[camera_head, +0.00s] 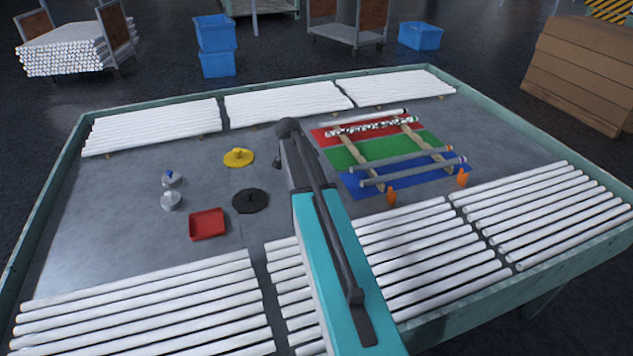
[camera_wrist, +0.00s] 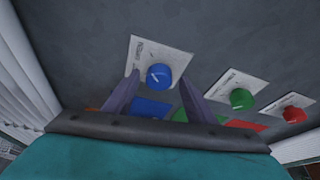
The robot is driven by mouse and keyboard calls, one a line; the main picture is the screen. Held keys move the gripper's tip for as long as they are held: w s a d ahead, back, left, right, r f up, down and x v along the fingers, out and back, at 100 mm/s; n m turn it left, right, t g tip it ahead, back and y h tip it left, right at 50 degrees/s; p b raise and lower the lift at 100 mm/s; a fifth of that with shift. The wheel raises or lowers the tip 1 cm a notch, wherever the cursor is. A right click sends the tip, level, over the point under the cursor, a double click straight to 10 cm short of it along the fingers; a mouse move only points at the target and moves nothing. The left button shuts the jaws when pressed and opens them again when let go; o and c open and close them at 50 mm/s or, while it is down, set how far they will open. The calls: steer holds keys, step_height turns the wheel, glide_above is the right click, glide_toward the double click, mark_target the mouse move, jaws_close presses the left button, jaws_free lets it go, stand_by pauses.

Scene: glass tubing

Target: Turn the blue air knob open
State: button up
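The blue knob (camera_wrist: 159,76) sits on a white label plate (camera_wrist: 143,58) on a grey surface in the wrist view. A pale mark shows on its face; the label's print is too small to read. My gripper (camera_wrist: 159,82) is open, with one finger to the left of the blue knob and one to the right. Gaps show between the knob and the fingers, and nothing is held. In the head view my arm hides the gripper, and I cannot make out the blue knob there.
A green knob (camera_wrist: 241,98) and a red knob (camera_wrist: 294,114) sit on plates to the right. The table bears white tube stacks (camera_head: 430,250), a red tray (camera_head: 207,224), a yellow disc (camera_head: 238,157), a black disc (camera_head: 250,200) and tubes on wooden rails (camera_head: 358,153).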

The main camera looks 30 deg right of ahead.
steer(key=shift+r, duration=0.1)
stand_by(0.3)
steer(key=b+v, duration=0.1)
steer(key=v, duration=1.2)
steer(key=shift+a+r+b, duration=0.15)
steer(key=shift+r+b, duration=0.15)
steer(key=shift+b, duration=0.1)
